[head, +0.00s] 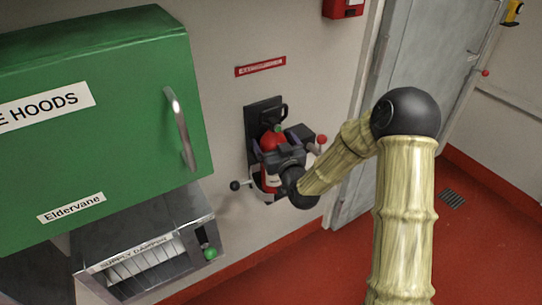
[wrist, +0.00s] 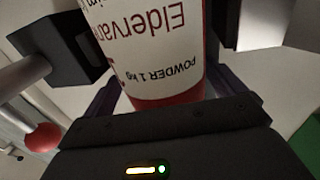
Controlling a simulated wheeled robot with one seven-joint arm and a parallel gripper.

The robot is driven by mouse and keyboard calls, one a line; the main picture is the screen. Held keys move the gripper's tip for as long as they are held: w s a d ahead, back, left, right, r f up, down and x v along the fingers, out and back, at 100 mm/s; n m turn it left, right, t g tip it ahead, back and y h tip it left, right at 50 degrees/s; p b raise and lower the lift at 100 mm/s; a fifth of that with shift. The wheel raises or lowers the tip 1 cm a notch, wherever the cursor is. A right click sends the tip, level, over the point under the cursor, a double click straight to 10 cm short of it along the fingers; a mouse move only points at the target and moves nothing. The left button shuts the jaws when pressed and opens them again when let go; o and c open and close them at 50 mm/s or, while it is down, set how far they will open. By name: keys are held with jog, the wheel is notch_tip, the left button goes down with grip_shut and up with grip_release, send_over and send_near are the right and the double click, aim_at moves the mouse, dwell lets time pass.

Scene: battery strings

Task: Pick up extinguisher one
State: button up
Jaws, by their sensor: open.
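A red extinguisher (head: 270,139) hangs in a dark wall bracket (head: 262,107), with my gripper in front of its lower part. In the wrist view the extinguisher (wrist: 152,50) is close up, with a white label reading "Eldervane" and "POWDER 1 kg" and a red band at its end. My gripper (wrist: 165,65) is open, with its dark jaws on either side of the extinguisher. I cannot tell whether either jaw touches it. In the head view my gripper (head: 285,160) is at the bracket and hides much of the extinguisher. No number on it is readable.
A green cabinet marked "E HOODS" (head: 100,125) with a metal handle stands left, above a metal supply damper box (head: 150,240). A red sign (head: 260,67) is above the bracket. A grey door (head: 425,65) is at right. The red floor (head: 270,285) looks clear.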

jog(key=shift+w, duration=0.15)
jog(key=shift+s+d, duration=0.1)
jog(key=shift+s, duration=0.35)
jog(key=shift+s+a, duration=0.15)
jog(key=shift+a, duration=0.35)
jog(key=shift+c, duration=0.2)
jog(key=shift+d, duration=0.2)
jog(key=c, duration=1.8)
jog(key=shift+r, duration=0.3)
grip_shut()
jog(key=shift+w+f, duration=0.1)
jog(key=shift+w, duration=0.15)
